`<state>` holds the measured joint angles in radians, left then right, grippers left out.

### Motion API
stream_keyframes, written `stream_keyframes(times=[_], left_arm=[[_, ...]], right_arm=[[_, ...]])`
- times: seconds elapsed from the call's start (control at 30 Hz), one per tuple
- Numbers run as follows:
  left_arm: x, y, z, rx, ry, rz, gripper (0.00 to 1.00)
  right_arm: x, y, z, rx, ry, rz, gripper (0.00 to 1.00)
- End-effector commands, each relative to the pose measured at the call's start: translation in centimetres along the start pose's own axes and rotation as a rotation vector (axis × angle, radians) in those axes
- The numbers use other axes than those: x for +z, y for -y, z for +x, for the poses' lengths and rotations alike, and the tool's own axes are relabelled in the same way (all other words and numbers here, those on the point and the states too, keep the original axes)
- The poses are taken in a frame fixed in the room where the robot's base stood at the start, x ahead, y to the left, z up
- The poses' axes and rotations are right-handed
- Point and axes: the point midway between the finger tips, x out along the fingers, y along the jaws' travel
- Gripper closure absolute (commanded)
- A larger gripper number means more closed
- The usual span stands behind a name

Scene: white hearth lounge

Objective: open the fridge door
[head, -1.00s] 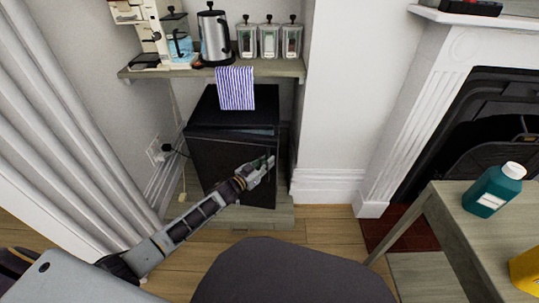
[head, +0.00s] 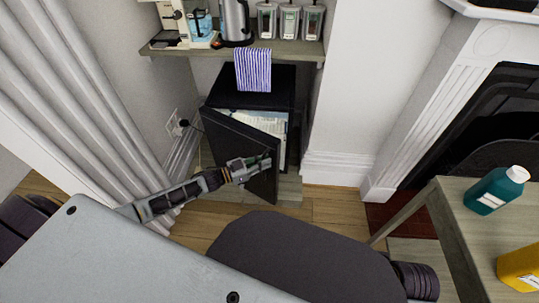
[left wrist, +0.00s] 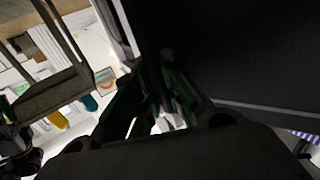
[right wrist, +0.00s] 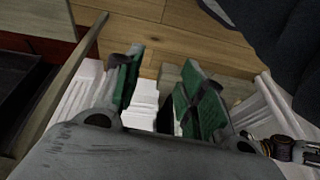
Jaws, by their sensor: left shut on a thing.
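The small black fridge (head: 281,82) stands under the wooden shelf. Its door (head: 228,138) is swung partly open toward me, hinged at the left, and a light interior (head: 268,122) shows in the gap at the right. My left gripper (head: 262,165) is shut on the door near its free right edge; the exact gripped part is hard to see. In the left wrist view the dark door surface (left wrist: 250,50) fills the upper right beside the fingers. My right gripper (right wrist: 160,90) is open and empty, its green-padded fingers apart above the floor.
A kettle (head: 236,20) and jars stand on the shelf. A curtain (head: 75,110) is at the left. A table (head: 455,215) with a green bottle (head: 497,190) and a yellow container (head: 521,268) is at the right.

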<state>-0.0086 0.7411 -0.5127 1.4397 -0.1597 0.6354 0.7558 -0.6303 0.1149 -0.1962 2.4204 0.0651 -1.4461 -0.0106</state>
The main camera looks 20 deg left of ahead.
Motion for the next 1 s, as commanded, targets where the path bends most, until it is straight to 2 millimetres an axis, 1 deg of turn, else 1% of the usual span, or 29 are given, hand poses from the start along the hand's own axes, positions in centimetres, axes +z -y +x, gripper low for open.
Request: stream_keyframes(times=[0.03, 0.27, 0.4, 0.67, 0.77, 1.0], left_arm=[[-0.1, -0.2, -0.8, 0.018, 0.003, 0.000, 1.00], [0.0, -1.3, -4.4, 0.116, 0.004, 0.001, 1.00], [0.0, -1.9, -7.0, 0.185, 0.003, 0.001, 1.00], [0.1, -2.5, -11.7, 0.308, 0.003, 0.000, 1.00], [0.1, -2.5, -13.4, 0.354, 0.003, 0.000, 1.00], [0.1, -2.4, -17.5, 0.461, 0.002, 0.001, 1.00]], right_arm=[[0.0, -0.1, -0.1, 0.002, 0.007, 0.000, 0.60], [0.3, -0.3, 0.9, 0.006, 0.022, 0.003, 0.60], [0.5, -0.3, 1.3, 0.008, 0.030, 0.004, 0.60], [0.5, -0.4, 1.5, 0.007, 0.028, 0.004, 0.60], [0.4, -0.3, 1.4, 0.006, 0.023, 0.004, 0.60], [-0.3, -0.1, 0.1, 0.001, -0.005, 0.003, 0.60]])
